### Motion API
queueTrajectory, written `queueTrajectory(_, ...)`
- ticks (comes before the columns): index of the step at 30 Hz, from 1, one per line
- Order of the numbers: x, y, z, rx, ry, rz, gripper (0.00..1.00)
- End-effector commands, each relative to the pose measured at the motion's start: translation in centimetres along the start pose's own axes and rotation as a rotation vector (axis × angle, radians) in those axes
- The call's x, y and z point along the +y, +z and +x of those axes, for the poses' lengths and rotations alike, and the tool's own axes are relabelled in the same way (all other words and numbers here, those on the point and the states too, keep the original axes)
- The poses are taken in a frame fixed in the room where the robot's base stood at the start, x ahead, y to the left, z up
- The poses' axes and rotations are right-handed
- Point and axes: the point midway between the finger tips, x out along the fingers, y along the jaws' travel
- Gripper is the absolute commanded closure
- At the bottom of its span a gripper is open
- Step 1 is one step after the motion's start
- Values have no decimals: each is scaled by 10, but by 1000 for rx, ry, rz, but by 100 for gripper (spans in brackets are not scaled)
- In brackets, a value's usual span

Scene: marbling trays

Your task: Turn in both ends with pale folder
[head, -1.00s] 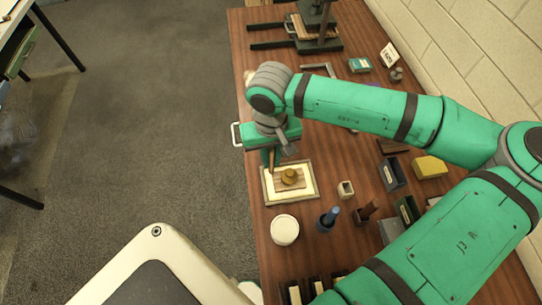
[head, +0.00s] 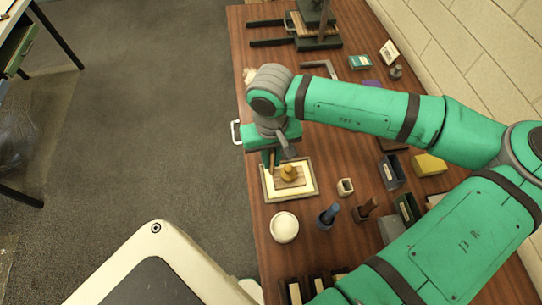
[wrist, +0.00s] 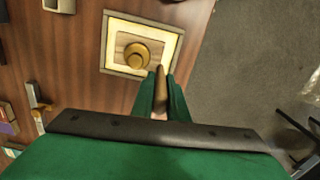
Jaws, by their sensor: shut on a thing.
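A narrow brown tool (wrist: 160,82), perhaps the folder though it looks darker than pale, is clamped in my gripper (wrist: 161,96). In the head view my gripper (head: 271,160) points down at the left back corner of a shallow framed tray (head: 315,191). The tray holds a pale sheet (wrist: 112,54) with a wooden block (wrist: 123,43) on it, topped by a round brass knob (wrist: 137,55). In the wrist view the tool's tip overlaps the tray's edge near a corner. I cannot tell whether it touches. The sheet's ends show no clear fold.
A white round pot (head: 284,228), a small pale cup (head: 345,187) and a blue-handled tool in a holder (head: 328,216) stand near the tray. A yellow block (head: 429,165) and a dark press (head: 317,30) are farther off. The table's left edge is close to the tray.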

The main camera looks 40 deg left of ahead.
Motion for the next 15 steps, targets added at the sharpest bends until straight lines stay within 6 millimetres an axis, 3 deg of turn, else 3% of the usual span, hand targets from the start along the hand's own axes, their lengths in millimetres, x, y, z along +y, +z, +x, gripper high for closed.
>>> queueTrajectory(15,0,4,1,0,0,-1,100)
